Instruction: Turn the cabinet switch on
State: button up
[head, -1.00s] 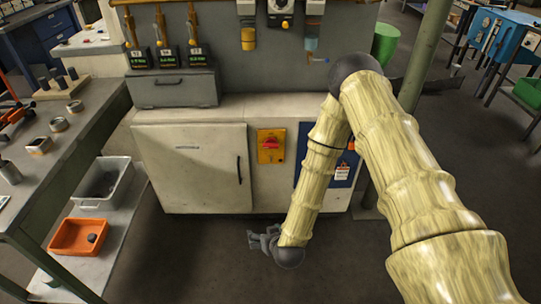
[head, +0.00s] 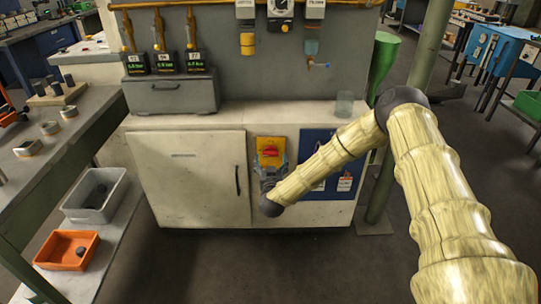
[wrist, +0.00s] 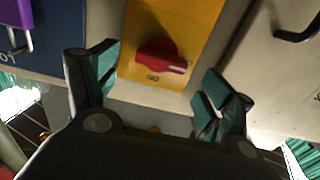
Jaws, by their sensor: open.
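The cabinet switch is a red rotary knob (wrist: 160,56) on a yellow plate (wrist: 190,15), set in the cabinet front. In the head view the yellow plate (head: 270,146) shows between the white door and a blue panel, its lower part hidden by my gripper. My gripper (head: 270,170) is in front of the plate. In the wrist view my gripper (wrist: 157,85) is open, with one teal-padded finger on each side of the knob and nothing between them. The knob lies ahead of the fingertips; I cannot tell whether they touch it. The word "NO" reads upside down beside the knob.
The white cabinet door (head: 195,180) with a dark handle is left of the switch; the blue panel (head: 318,165) is right of it, partly behind my arm. A glass (head: 345,104) stands on the cabinet top. Orange (head: 45,262) and grey bins (head: 72,208) sit lower left.

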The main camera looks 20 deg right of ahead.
aim_at(271, 155)
jog(key=shift+x, duration=2.55)
jog(key=c, duration=1)
